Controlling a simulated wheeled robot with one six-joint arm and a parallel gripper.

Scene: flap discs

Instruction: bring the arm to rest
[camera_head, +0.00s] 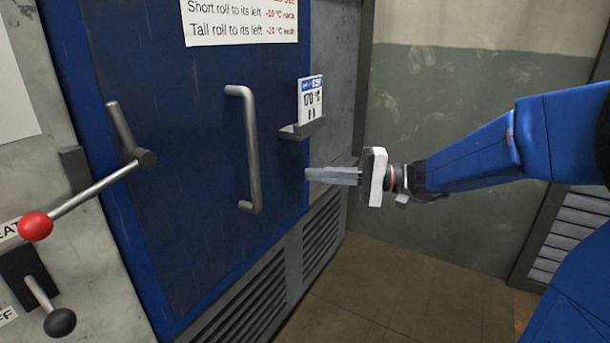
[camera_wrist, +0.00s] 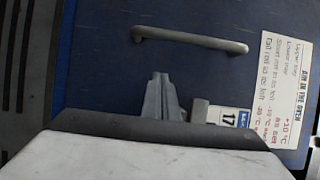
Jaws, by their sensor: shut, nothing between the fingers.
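My gripper (camera_head: 310,174) is in front of the right part of a blue door, just below a small shelf that holds a card. Its fingers are together and empty, pointing left towards the door. In the wrist view the closed fingers (camera_wrist: 161,80) show with the door behind them. My blue arm reaches in from the right. I cannot tell the exact gap between the fingertips and the door.
The blue door (camera_head: 200,190) has a grey handle (camera_head: 250,150) and appears closed. A red-knobbed lever (camera_head: 36,226) and a black-knobbed lever (camera_head: 60,322) are at left. Floor (camera_head: 385,290) below is clear.

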